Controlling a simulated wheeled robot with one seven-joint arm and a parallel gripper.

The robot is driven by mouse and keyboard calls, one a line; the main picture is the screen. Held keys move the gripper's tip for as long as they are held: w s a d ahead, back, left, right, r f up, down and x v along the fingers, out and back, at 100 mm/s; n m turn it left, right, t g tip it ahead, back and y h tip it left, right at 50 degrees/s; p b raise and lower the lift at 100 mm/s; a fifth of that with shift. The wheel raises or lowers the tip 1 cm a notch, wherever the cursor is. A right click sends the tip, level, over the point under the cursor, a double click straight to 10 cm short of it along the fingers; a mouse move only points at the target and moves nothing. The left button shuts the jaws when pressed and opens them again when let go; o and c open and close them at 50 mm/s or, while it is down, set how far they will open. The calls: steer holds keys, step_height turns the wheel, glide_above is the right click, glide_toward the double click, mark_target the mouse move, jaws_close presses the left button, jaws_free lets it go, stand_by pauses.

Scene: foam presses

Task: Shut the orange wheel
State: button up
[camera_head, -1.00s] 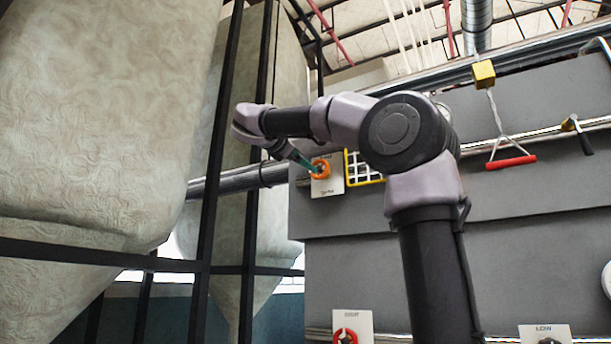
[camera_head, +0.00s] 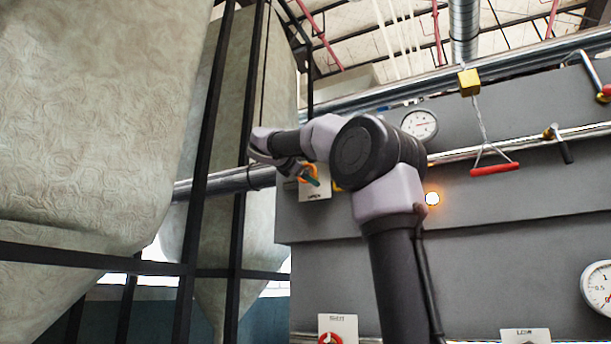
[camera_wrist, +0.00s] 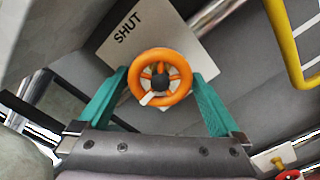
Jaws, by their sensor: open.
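The orange wheel (camera_wrist: 160,57) sits on a pale plate (camera_wrist: 178,22) marked SHUT in the wrist view. It has a dark hub and a white pointer at its lower left. My gripper (camera_wrist: 157,80) is open, with one teal finger on each side of the wheel. I cannot tell whether the fingers touch the rim. In the head view the orange wheel (camera_head: 304,171) shows partly behind my gripper (camera_head: 314,181), on the grey press wall.
A yellow guard frame (camera_wrist: 296,48) stands right of the plate. A red-handled pull (camera_head: 494,168) hangs further right. A red wheel (camera_head: 330,339) sits below on its own plate. A metal pipe (camera_head: 225,180) runs left of the orange wheel.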

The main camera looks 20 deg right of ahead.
steer(key=c, duration=1.1)
steer(key=shift+m, duration=0.4)
steer(key=m, duration=0.3)
steer(key=shift+m, duration=0.4)
steer(key=m, duration=0.5)
steer(key=shift+w+r, duration=0.1)
steer(key=m, duration=0.5)
steer(key=shift+r+m, duration=0.1)
steer(key=shift+m, duration=2.5)
